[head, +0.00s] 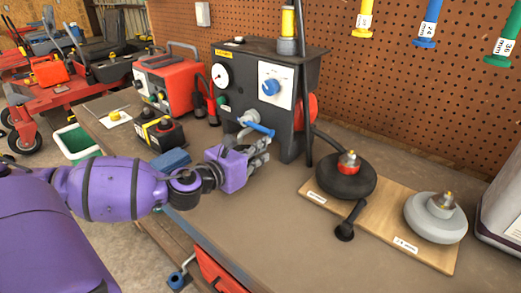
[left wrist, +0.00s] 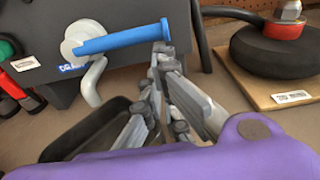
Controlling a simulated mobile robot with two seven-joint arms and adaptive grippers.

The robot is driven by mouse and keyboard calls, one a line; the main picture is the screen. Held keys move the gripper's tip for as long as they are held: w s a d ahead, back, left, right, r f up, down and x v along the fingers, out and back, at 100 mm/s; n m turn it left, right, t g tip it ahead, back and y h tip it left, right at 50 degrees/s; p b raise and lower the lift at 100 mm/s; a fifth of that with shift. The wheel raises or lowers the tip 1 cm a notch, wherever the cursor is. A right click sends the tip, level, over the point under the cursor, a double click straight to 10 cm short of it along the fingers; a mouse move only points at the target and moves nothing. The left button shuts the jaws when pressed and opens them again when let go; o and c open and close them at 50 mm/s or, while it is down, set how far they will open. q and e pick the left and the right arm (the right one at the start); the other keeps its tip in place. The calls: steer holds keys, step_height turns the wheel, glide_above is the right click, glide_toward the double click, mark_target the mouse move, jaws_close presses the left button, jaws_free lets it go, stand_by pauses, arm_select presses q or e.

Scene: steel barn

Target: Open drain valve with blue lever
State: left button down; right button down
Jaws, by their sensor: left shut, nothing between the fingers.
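The drain valve (head: 247,117) is a pale grey fitting low on the front of a black machine (head: 238,72). Its blue lever (head: 260,128) points to the right. In the left wrist view the lever (left wrist: 125,38) sticks out sideways from the round valve body (left wrist: 82,40), with a bent grey spout (left wrist: 94,82) below. My left gripper (head: 264,147) is shut and empty, just below the lever's free end. In the left wrist view its fingertips (left wrist: 162,52) show close under that end; I cannot tell whether they touch it. My right gripper is out of view.
A dark tray (left wrist: 62,143) lies below the spout. A red charger box (head: 170,75) and a black-red battery (head: 160,131) stand to the left. A wooden board (head: 385,208) with two round weights lies to the right. The bench front is mostly clear.

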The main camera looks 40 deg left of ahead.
arm_select(q)
steer(key=shift+d+r+n+p, duration=0.1)
steer(key=shift+r+n+p, duration=0.2)
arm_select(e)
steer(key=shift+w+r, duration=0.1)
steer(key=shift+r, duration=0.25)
